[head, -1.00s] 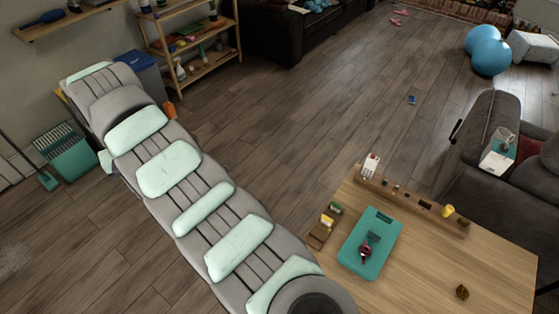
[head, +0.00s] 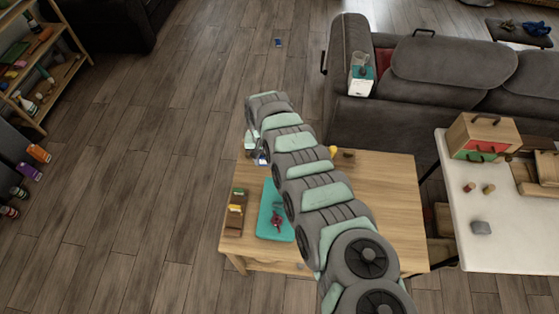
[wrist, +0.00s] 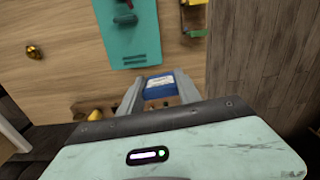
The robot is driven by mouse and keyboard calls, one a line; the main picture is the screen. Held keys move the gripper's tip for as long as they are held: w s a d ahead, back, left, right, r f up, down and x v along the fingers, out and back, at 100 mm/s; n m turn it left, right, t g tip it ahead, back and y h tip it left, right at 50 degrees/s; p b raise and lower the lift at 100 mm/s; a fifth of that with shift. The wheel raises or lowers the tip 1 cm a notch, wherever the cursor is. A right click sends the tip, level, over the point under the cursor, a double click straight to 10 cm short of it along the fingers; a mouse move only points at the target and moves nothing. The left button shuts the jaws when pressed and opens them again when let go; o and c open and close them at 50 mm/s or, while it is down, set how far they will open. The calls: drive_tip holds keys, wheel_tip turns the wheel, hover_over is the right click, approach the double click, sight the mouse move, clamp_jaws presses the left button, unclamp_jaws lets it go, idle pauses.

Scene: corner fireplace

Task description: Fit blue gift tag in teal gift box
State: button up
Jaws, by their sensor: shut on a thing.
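The flat teal gift box (head: 267,222) lies on the wooden table in the head view, partly behind my arm. A dark red thing (head: 277,219) sits on it. The box (wrist: 128,46) also shows in the wrist view, with a row of dark slots near its lower end. In the head view, my gripper (head: 258,155) is at the table's far left corner, mostly hidden.
A yellow piece (wrist: 95,114) and a gold lump (wrist: 33,52) show in the wrist view. A white table (head: 490,255) and grey sofa (head: 450,75) flank the wooden table (head: 395,190).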

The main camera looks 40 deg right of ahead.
drive_tip(key=s+d+f+m+p, duration=0.1)
drive_tip(key=s+d+f, duration=0.2)
drive_tip(key=s, duration=0.2)
drive_tip(key=shift+d+f, duration=0.3)
drive_tip(key=shift+d, duration=0.05)
drive_tip(key=shift+s+a+r+p, duration=0.1)
drive_tip(key=shift+r+p, duration=0.05)
drive_tip(key=shift+p, duration=0.5)
wheel_tip(320, 180, down, 7)
drive_tip(key=b, duration=0.5)
drive_tip(key=shift+r, duration=0.15)
drive_tip(key=shift+f+b, duration=0.9)
drive_tip(key=shift+f, duration=0.15)
idle(1.1)
drive_tip(key=o, duration=1.3)
